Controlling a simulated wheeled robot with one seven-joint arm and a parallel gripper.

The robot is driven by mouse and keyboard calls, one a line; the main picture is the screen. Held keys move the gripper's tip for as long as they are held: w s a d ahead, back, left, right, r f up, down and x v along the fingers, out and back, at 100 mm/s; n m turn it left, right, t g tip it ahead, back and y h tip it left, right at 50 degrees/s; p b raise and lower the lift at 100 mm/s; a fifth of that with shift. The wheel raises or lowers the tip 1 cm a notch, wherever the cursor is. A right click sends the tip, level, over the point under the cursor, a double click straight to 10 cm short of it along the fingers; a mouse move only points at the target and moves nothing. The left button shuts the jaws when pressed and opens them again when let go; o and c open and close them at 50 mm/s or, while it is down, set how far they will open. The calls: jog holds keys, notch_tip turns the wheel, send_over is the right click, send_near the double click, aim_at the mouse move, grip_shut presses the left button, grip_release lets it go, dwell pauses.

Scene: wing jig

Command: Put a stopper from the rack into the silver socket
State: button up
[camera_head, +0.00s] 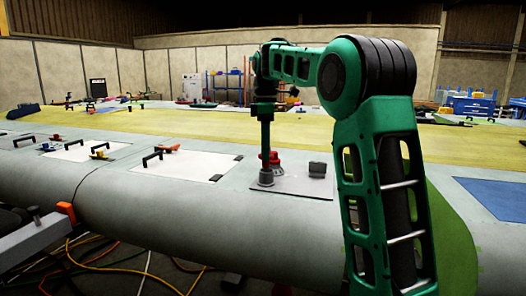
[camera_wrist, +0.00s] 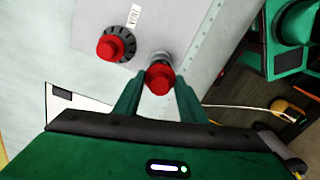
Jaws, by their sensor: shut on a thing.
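In the wrist view my gripper (camera_wrist: 158,88) is shut on a red stopper (camera_wrist: 159,79), with one green finger on each side of it. A grey metallic socket (camera_wrist: 160,58) shows just beyond this stopper, in line with it. I cannot tell how deep the stopper sits in it. A second red stopper (camera_wrist: 109,47) stands in a dark ribbed ring to the left, beside a small white label. In the head view my gripper (camera_head: 266,165) points straight down over the grey socket (camera_head: 266,179) on the wing plate.
The grey plate (camera_head: 310,187) carries a dark block (camera_head: 317,169) right of the socket. White panels (camera_head: 185,165) with black handles (camera_head: 152,158) lie to the left on the wing. Cables and a grey stand are at the lower left.

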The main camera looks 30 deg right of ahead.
jog(key=shift+s+f, duration=0.1)
jog(key=shift+f, duration=1.8)
dwell(1.0)
jog(key=o, duration=1.1)
notch_tip(320, 180, up, 11)
jog(key=shift+f, duration=0.15)
